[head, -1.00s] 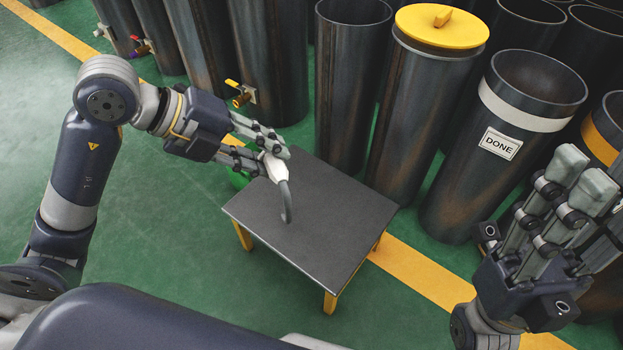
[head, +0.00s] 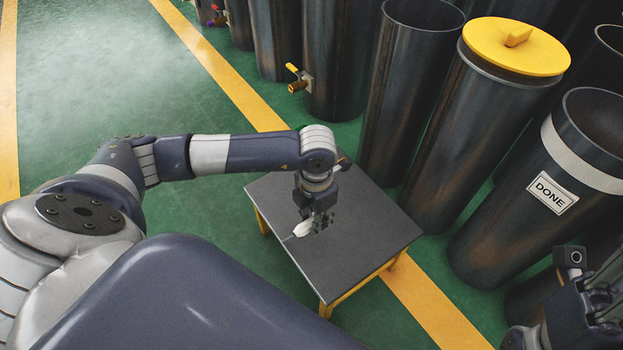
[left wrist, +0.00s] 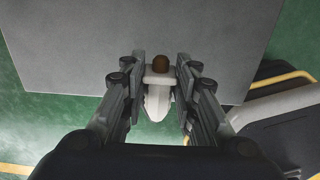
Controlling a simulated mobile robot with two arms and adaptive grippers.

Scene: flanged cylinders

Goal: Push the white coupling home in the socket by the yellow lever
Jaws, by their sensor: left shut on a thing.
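The white coupling (head: 303,228) is in my left gripper (head: 318,222), low over the grey table. In the left wrist view the coupling (left wrist: 157,98) lies between the two fingers of the left gripper (left wrist: 159,68), with a brown round end at the top. The yellow lever (head: 292,69) sits above a brass socket (head: 297,86) on the side of a dark cylinder, beyond the table and apart from the coupling. My right gripper (head: 598,300) is partly cut off at the right edge; its fingertips are not clear.
The grey table (head: 375,238) has yellow legs and a bare top. Behind it stand tall dark cylinders, one with a yellow lid (head: 515,45) and one with a DONE label (head: 552,193). Green floor (head: 90,80) with yellow lines is free at the left.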

